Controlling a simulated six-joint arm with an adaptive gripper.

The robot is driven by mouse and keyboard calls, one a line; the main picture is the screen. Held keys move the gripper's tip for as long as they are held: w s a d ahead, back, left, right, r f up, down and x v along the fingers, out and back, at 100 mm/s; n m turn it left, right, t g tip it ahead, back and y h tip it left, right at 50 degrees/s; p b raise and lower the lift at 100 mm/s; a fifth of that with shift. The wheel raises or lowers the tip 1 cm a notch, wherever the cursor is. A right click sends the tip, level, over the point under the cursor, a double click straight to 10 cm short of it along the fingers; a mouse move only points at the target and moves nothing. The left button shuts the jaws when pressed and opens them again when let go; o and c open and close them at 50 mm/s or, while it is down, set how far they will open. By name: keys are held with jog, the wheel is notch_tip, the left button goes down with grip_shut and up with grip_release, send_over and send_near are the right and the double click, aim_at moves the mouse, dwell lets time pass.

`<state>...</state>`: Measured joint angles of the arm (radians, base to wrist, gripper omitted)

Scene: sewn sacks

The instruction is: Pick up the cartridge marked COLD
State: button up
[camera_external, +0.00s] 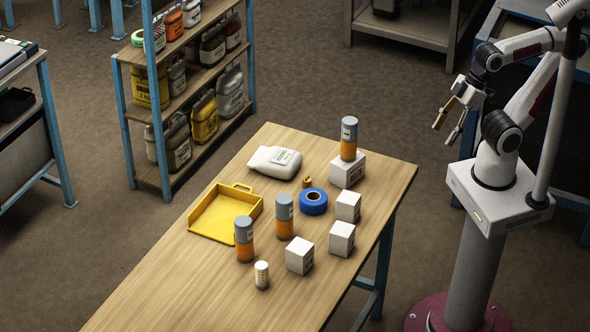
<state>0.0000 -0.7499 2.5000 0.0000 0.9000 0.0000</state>
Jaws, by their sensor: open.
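Three cartridges with grey-blue tops and orange lower parts stand upright on or above the wooden table (165,285). One cartridge (348,138) stands on a white block (347,169) at the back right. A second cartridge (284,216) stands on the table near the middle. A third cartridge (244,239) stands to its left, by the yellow tray's corner. Each has a dark label area, but the lettering is too small to read, so I cannot tell which is marked COLD. My gripper (449,126) is open and empty, raised off the table's right side, apart from everything.
A yellow tray (205,229) and a white sack (273,162) lie at the table's left and back. A blue tape roll (313,201), a small brass piece (307,182), white cubes (299,256) and a small white cylinder (261,275) surround the cartridges. The table's front left is clear.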

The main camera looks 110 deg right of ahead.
jog(key=shift+o, duration=0.6)
jog(key=shift+w, duration=0.1)
jog(key=w+d+f+t, duration=0.1)
jog(key=w+d+t, duration=0.1)
jog(key=w, duration=1)
jog(key=w+d+f+t, duration=0.1)
jog(key=w+f+t, duration=0.1)
jog(key=w, duration=1)
jog(key=t, duration=0.2)
send_near(290, 195)
jog(key=shift+m+t+h, duration=0.3)
jog(key=shift+t+h, duration=0.1)
jog(key=shift+t, duration=0.5)
jog(key=shift+w+a+f, duration=0.2)
jog(key=shift+w+f, duration=1.35)
jog(key=shift+w, duration=0.15)
jog(key=shift+w, duration=0.1)
